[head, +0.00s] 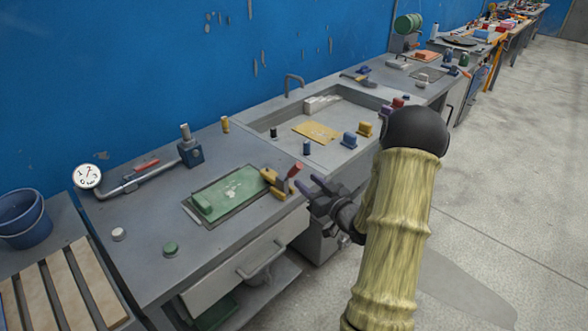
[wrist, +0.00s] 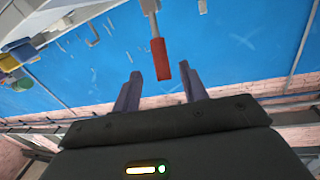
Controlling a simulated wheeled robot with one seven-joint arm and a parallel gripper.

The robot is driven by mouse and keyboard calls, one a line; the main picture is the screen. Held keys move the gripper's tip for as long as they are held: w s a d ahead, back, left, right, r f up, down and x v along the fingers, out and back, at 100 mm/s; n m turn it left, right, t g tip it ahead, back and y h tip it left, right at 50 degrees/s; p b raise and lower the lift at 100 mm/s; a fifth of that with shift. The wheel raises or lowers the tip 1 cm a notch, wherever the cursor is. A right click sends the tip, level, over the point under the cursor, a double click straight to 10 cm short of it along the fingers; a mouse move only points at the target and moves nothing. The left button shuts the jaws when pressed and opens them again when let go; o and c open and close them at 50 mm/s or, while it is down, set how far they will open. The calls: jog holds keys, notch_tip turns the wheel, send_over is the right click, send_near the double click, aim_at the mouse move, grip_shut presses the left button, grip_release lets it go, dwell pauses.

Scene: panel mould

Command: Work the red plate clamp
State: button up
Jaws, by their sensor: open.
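The red plate clamp shows in the head view as a red handle (head: 295,170) rising at a tilt from a yellow base (head: 278,185). It stands at the right end of the green plate (head: 232,193) on the bench. My gripper (head: 309,184) is open and empty, just to the right of the handle. In the wrist view the red handle (wrist: 159,60) hangs from a pale rod, and its end lies between the two open fingertips (wrist: 162,84) in the picture. I cannot tell whether it is between them in depth. No contact shows.
A blue block with a post (head: 190,152) and a gauge (head: 88,176) stand behind the plate. A green knob (head: 170,249) and a white knob (head: 118,234) are at the front left. A sink (head: 337,105) with small blocks lies to the right. The floor on the right is clear.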

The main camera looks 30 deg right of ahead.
aim_at(294, 170)
jog(key=w, duration=0.3)
jog(key=w+a+p, duration=0.1)
jog(key=w, duration=0.3)
jog(key=shift+w+a, duration=0.2)
jog(key=shift+w, duration=0.05)
grip_shut()
